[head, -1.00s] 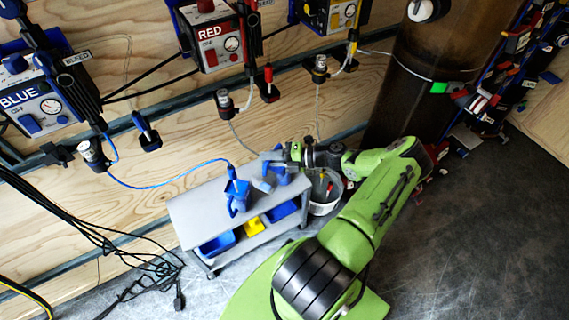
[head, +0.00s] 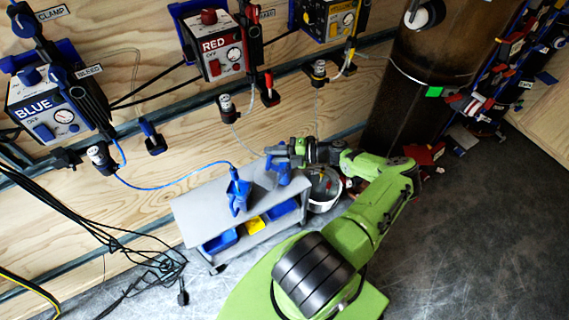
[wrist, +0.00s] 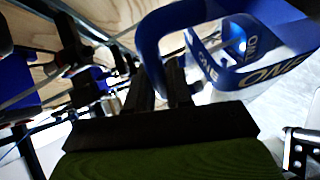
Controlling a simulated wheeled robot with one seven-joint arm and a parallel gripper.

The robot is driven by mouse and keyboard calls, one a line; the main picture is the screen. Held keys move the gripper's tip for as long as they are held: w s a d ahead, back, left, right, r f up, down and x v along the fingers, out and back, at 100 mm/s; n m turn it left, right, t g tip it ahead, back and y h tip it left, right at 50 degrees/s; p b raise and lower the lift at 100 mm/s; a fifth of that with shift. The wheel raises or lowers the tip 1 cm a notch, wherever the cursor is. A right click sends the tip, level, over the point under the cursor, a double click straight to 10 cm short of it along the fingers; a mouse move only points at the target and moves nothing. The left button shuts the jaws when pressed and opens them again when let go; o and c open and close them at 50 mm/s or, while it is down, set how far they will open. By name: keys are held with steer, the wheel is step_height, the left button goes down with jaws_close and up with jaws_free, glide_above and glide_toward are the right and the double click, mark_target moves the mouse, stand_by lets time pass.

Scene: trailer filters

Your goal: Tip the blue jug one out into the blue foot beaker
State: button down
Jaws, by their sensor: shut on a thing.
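The blue jug marked ONE (wrist: 222,68) is close up in the wrist view, with its lettered rim and handle showing. My gripper (wrist: 160,85) is shut on its handle. In the head view my gripper (head: 275,158) is above the right end of the grey cart, with the blue jug (head: 284,177) at its fingers. A second blue vessel with a handle (head: 238,193) stands on the cart top, left of the jug and apart from it. A blue hose runs to its top. Its label cannot be read, so I cannot tell whether it is the foot beaker.
The grey cart (head: 193,213) has blue bins (head: 219,243) and a yellow bin (head: 255,225) on its lower shelf. A round bucket (head: 325,190) stands right of the cart. The blue (head: 45,108) and red (head: 215,50) control boxes hang on the wall. Loose black cables lie at left.

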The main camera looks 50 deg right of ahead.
steer(key=shift+d+r, duration=0.15)
steer(key=shift+d, duration=0.05)
steer(key=shift+w+d+r+m+y+p, duration=0.15)
steer(key=shift+d+m+p, duration=0.05)
steer(key=shift+d+m, duration=0.2)
steer(key=shift+w+d+r+m+y+p, duration=0.15)
steer(key=shift+d+m, duration=0.15)
steer(key=shift+d, duration=0.15)
steer(key=shift+d+t, duration=0.1)
steer(key=shift+t, duration=0.2)
steer(key=shift+w+d+r+m, duration=0.1)
steer(key=shift+d+m, duration=0.3)
steer(key=shift+d, duration=0.05)
steer(key=shift+w+d+b, duration=0.1)
steer(key=shift+d+b, duration=0.2)
steer(key=shift+d+r+m+y, duration=0.1)
steer(key=shift+d+m+y, duration=0.2)
steer(key=shift+m, duration=0.1)
steer(key=shift+w+d+m+t+y+b, duration=0.15)
steer(key=shift+d+m+t+b, duration=0.1)
steer(key=shift+d+m+b, duration=0.25)
steer(key=shift+w+d+m+t+y+b, duration=0.15)
steer(key=shift+d+m+t+b, duration=0.15)
steer(key=shift+d+b, duration=0.25)
steer(key=shift+w+d+m+t+b, duration=0.15)
steer(key=shift+d+m+b, duration=0.3)
steer(key=shift+b, duration=0.55)
steer(key=shift+w+d+m+t+b, duration=0.1)
steer(key=shift+d+m+b, duration=0.35)
steer(key=shift+b, duration=0.5)
